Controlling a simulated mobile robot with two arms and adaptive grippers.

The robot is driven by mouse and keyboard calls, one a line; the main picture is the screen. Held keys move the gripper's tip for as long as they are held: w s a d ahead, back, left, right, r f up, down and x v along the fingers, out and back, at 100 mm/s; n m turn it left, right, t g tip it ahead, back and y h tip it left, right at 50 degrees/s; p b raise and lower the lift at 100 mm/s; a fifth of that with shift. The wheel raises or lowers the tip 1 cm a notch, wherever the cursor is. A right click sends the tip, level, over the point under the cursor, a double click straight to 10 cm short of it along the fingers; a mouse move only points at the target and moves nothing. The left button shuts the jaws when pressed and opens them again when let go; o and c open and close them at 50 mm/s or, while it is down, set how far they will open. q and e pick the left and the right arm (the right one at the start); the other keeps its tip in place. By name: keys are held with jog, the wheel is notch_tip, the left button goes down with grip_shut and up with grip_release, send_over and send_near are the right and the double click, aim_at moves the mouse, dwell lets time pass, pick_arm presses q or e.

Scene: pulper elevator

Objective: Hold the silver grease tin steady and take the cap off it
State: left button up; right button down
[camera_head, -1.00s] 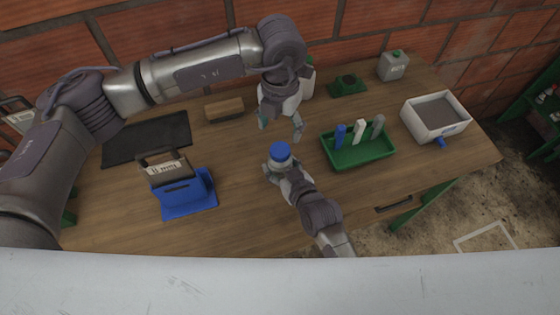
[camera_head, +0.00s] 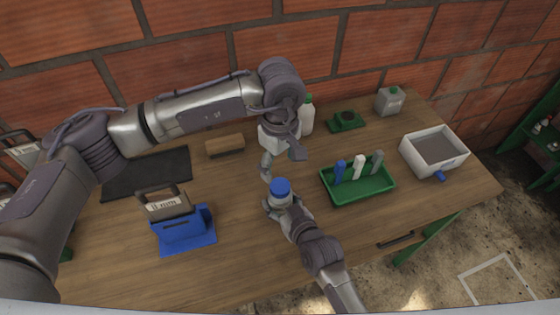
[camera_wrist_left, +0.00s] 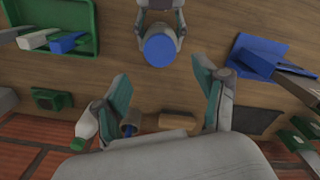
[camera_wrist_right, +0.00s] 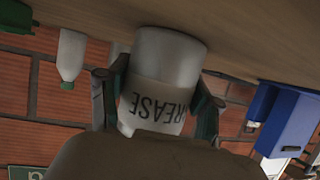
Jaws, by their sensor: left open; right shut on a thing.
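The silver grease tin (camera_wrist_right: 160,72) stands upright on the table, with a GREASE label upside down in the right wrist view. Its blue cap (camera_head: 281,187) is on top, and it also shows in the left wrist view (camera_wrist_left: 160,50). My right gripper (camera_head: 282,204) is shut around the tin's body from the front; its fingers flank the tin in the right wrist view (camera_wrist_right: 158,100). My left gripper (camera_head: 281,162) is open and empty, behind and above the cap. In the left wrist view its fingers (camera_wrist_left: 162,80) are wide apart, with the cap beyond them, untouched.
A green tray (camera_head: 358,198) with upright blue, white and grey pieces is right of the tin. A white bottle (camera_head: 307,117) and brown block (camera_head: 225,145) stand behind. A blue holder (camera_head: 184,232) is left, a grey-white bin (camera_head: 433,168) far right. Table around the tin is clear.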

aim_at(280, 186)
pick_arm(q)
jog(key=m, duration=1.4)
jog(key=shift+f, duration=4.05)
